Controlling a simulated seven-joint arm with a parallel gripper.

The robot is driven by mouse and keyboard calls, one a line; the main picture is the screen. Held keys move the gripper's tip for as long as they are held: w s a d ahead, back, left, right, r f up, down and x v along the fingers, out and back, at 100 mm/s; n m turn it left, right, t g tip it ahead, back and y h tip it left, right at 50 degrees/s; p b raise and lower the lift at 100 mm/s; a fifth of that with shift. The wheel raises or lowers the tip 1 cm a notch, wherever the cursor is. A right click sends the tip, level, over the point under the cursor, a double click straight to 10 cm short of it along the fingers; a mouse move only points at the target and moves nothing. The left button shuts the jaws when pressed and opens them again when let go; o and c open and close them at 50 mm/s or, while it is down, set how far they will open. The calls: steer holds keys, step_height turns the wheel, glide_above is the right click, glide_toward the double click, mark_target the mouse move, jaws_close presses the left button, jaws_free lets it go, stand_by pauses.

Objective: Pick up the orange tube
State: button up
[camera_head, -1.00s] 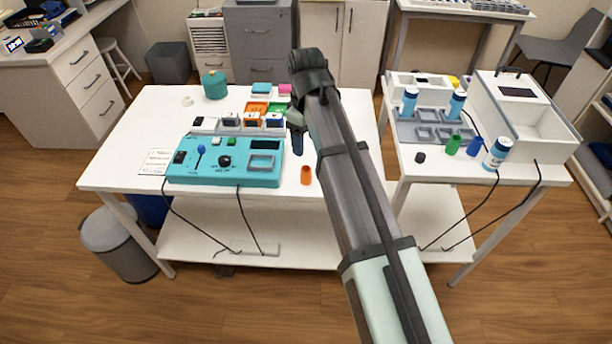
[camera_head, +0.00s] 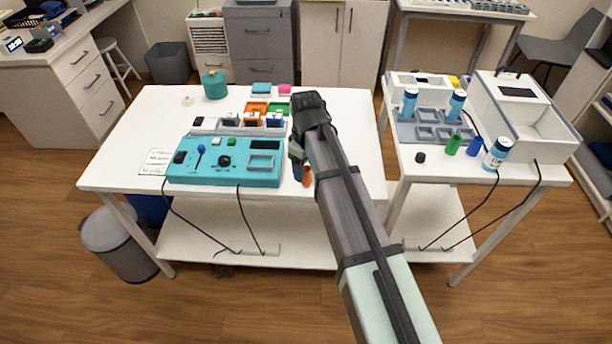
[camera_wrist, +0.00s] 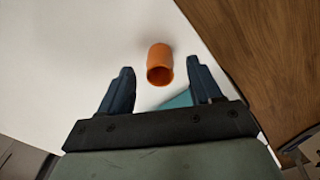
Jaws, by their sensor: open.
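My gripper (camera_wrist: 160,82) is open and empty; no finger appears to touch the tube. In the head view the gripper (camera_head: 299,170) is low over the table's front part, and the orange tube (camera_head: 307,177) is partly hidden behind it.
A teal control panel (camera_head: 225,172) lies just left of my gripper. Behind it are small coloured trays and blocks (camera_head: 258,107). The table's front edge is close to the tube. A second table (camera_head: 450,172) with bottles, a green tube and a white box stands at the right.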

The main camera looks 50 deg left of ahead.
step_height(320, 180, down, 2)
steer(key=c, duration=1.1)
